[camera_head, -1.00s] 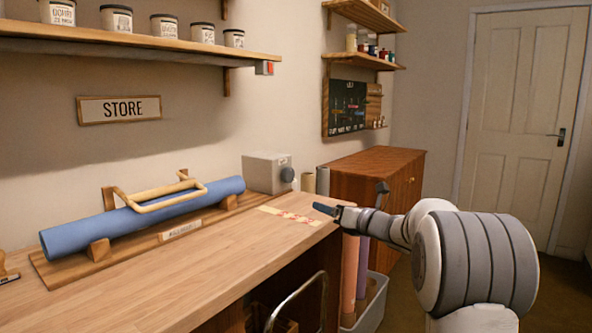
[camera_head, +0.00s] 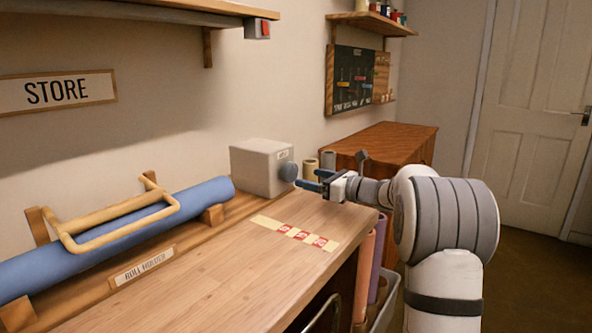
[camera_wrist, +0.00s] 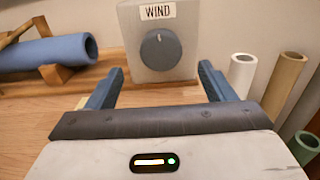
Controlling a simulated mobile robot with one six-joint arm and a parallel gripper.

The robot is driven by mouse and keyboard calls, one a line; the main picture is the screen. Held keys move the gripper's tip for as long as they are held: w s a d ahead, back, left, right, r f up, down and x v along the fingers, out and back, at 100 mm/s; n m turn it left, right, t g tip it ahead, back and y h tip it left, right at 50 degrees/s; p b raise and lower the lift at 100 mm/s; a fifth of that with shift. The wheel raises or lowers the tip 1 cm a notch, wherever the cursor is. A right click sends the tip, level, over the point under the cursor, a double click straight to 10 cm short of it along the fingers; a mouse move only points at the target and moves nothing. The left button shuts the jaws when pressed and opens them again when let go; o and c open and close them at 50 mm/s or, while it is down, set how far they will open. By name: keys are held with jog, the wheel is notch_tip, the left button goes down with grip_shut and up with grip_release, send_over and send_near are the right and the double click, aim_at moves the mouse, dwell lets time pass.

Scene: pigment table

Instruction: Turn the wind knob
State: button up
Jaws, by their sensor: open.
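The wind knob (camera_head: 288,171) is a round dark grey dial on the right-hand face of a pale grey box (camera_head: 258,166) at the back of the table. In the wrist view the knob (camera_wrist: 161,50) shows face-on, with a light mark at its top and a WIND label (camera_wrist: 157,12) above it. My gripper (camera_head: 308,180) is open, its two blue fingers pointing at the knob. In the wrist view the fingers (camera_wrist: 160,85) stand either side of and below the knob, apart from it, with nothing between them.
A blue roll (camera_head: 120,232) lies in a wooden holder with a tan handle (camera_head: 110,225) left of the box. A red-marked yellow strip (camera_head: 295,233) lies on the table (camera_head: 215,265). Upright tubes (camera_wrist: 284,85) stand right of the box. A brown cabinet (camera_head: 400,143) is behind.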

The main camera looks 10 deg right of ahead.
aim_at(293, 173)
jog(key=x, duration=0.6)
jog(key=shift+w+a, duration=0.15)
jog(key=shift+w, duration=0.15)
jog(key=shift+c, duration=0.6)
